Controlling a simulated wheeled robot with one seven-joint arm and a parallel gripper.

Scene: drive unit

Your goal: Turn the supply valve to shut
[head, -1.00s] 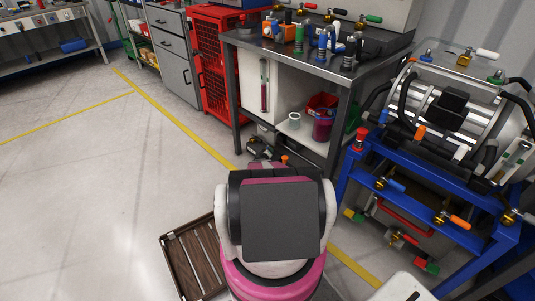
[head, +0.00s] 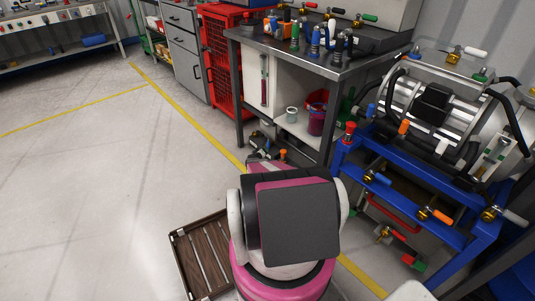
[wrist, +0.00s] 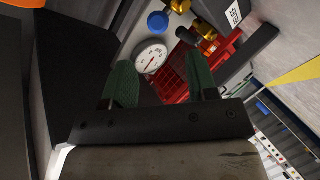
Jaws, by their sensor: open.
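My gripper (wrist: 161,72) is open in the wrist view, with two green fingers apart and nothing between them. A round white gauge (wrist: 151,57) shows past the fingertips. A blue round knob (wrist: 158,22) and brass fittings (wrist: 203,30) are beyond it. In the head view, several lever valves are on the blue-framed drive unit (head: 465,225): one blue-handled (head: 378,179), one orange-handled (head: 436,215), one white-handled (head: 512,217). I cannot tell which one is the supply valve. My gripper is hidden in the head view.
A brown slatted tray (head: 203,262) lies on the floor beside my base. Open floor is at left.

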